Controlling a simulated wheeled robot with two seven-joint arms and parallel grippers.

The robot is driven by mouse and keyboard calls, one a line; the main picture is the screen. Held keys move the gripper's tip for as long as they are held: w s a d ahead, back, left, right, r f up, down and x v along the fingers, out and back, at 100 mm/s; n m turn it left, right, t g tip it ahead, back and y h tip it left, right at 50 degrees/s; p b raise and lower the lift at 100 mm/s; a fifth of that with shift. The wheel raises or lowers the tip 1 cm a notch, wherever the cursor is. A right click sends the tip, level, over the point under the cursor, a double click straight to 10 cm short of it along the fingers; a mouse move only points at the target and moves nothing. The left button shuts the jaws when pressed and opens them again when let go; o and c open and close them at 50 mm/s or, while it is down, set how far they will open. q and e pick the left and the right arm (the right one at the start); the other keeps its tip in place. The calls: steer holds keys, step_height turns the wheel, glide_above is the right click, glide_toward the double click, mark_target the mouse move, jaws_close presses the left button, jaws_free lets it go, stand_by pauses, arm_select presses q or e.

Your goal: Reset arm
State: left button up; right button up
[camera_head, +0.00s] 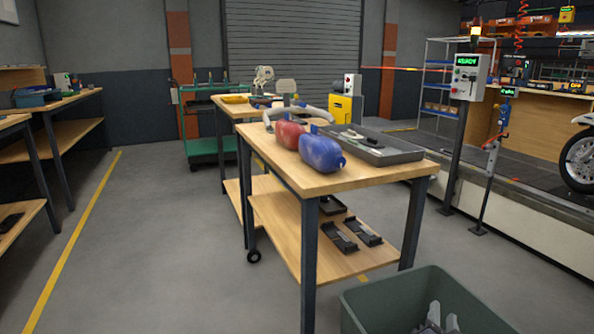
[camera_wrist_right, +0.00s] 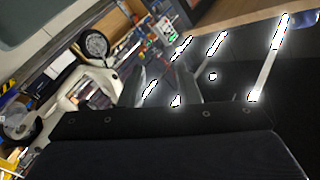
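My right gripper (camera_head: 436,318) shows only as a small grey shape at the bottom edge of the head view, in front of or inside the opening of a green-grey bin (camera_head: 385,303). Its fingers are too small and cut off to tell whether they are open. The right wrist view is tilted, with a dark, bolted panel across its lower part; I see no object held there. My left gripper is not in view.
A wooden table (camera_head: 310,180) ahead carries a red bottle (camera_head: 288,134), a blue bottle (camera_head: 322,153) and a grey tray (camera_head: 385,152). A control post (camera_head: 467,78) and conveyor stand right. The floor (camera_head: 165,250) at left is clear.

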steer(key=shift+s+a+r, duration=0.4)
steer(key=shift+s+a, duration=0.1)
steer(key=shift+s, duration=0.3)
